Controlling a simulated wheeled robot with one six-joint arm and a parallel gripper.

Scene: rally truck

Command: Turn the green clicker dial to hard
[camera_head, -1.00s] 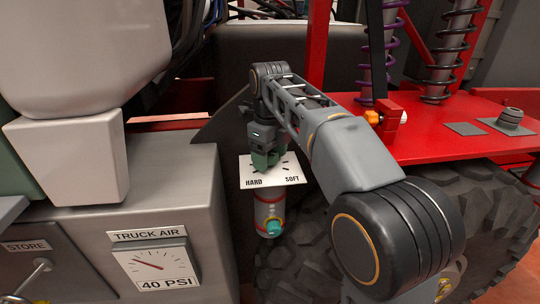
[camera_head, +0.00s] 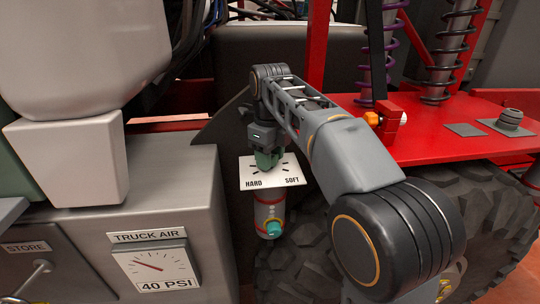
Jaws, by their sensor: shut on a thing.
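The green clicker dial (camera_head: 266,160) stands on a white plate (camera_head: 272,176) marked HARD at the left and SOFT at the right, with black tick marks. My gripper (camera_head: 264,150) is above the plate, shut on the dial from above. The fingers and the dial overlap in the picture, so the dial's pointer is hard to make out. A grey and red cylinder with a teal end (camera_head: 270,214) is below the plate.
A grey cabinet with a TRUCK AIR gauge (camera_head: 157,268) reading near 40 PSI stands at the left. A big tyre (camera_head: 470,220) and a red panel (camera_head: 450,135) with coil springs are at the right. My arm reaches across the middle.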

